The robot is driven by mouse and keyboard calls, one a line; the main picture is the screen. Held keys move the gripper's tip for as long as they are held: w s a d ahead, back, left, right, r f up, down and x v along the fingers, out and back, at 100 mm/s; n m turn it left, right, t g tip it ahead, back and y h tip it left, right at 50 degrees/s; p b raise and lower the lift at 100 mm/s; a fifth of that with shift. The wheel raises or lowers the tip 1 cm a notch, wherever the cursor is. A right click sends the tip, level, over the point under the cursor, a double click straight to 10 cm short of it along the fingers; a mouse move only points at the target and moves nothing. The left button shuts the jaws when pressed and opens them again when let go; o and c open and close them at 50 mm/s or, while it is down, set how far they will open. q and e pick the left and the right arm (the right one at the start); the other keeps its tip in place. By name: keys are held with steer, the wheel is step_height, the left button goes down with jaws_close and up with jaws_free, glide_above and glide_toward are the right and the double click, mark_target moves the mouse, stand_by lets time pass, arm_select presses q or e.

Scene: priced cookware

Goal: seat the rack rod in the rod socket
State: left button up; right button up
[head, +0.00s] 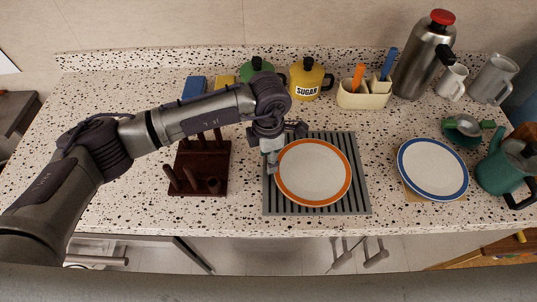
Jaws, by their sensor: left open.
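A dark brown wooden rack (199,183) stands on the counter left of the middle, with several upright rods. A short round stub at its front right may be the rod socket, but I cannot tell for certain. My left arm reaches over the rack's back and hides part of it. My left gripper (271,163) is open and points down, right of the rack, over the left edge of the orange-rimmed plate (313,172). I see nothing held in it. I cannot make out a loose rack rod. My right gripper is not in view.
The plate lies on a striped grey mat (360,198). Behind stand a yellow sugar canister (307,78), a cream utensil holder (364,97) and a steel flask (424,58). A blue-rimmed plate (433,169) and green teapot (507,170) are at right. The counter's left front is clear.

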arm_select(q)
jaws_close()
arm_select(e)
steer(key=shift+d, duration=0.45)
arm_select(q)
steer(key=shift+r, duration=0.1)
